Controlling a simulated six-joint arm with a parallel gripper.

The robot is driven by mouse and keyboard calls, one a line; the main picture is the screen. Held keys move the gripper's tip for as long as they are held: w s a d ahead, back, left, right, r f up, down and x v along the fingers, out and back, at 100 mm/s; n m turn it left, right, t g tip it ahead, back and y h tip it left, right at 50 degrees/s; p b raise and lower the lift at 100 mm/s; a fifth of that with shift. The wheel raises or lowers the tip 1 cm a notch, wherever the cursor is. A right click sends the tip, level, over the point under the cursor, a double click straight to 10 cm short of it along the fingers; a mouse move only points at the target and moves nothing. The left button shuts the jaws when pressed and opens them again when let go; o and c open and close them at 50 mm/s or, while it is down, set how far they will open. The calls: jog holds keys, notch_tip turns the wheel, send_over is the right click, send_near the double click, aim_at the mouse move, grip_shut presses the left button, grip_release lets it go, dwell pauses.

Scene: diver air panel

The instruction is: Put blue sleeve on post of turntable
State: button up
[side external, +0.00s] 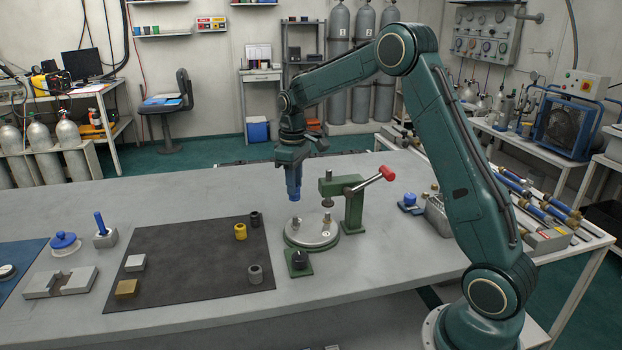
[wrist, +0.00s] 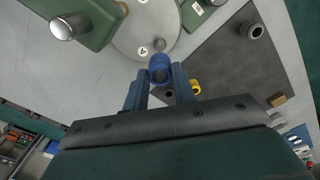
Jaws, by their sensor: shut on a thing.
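My gripper (side external: 293,188) is shut on the blue sleeve (wrist: 160,68), held between the blue fingertips with its open bore showing in the wrist view. In the side external view, fingers and sleeve blend in colour. They hang above the back left part of the turntable (side external: 309,237), clear of its surface. The turntable is a pale round disc with short metal posts, one at its left (side external: 295,223) and one at its right (side external: 326,236). In the wrist view the disc (wrist: 127,38) lies beyond the sleeve, with a post (wrist: 159,44) just past the sleeve's rim.
A green clamp stand (side external: 354,205) with a red handle (side external: 387,173) rises close at the turntable's right. A black knob on a green plate (side external: 298,266) stands in front. Left, a dark mat (side external: 195,270) carries a yellow sleeve (side external: 240,231), dark and grey sleeves, and blocks.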

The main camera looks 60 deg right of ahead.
send_over(295, 217)
jog(key=shift+f, duration=2.55)
jog(key=shift+f, duration=1.45)
dwell(1.4)
dwell(0.4)
jog(key=o, duration=1.4)
jog(key=shift+r, duration=0.15)
notch_tip(295, 217, up, 7)
jog(key=shift+r, duration=0.15)
dwell(0.7)
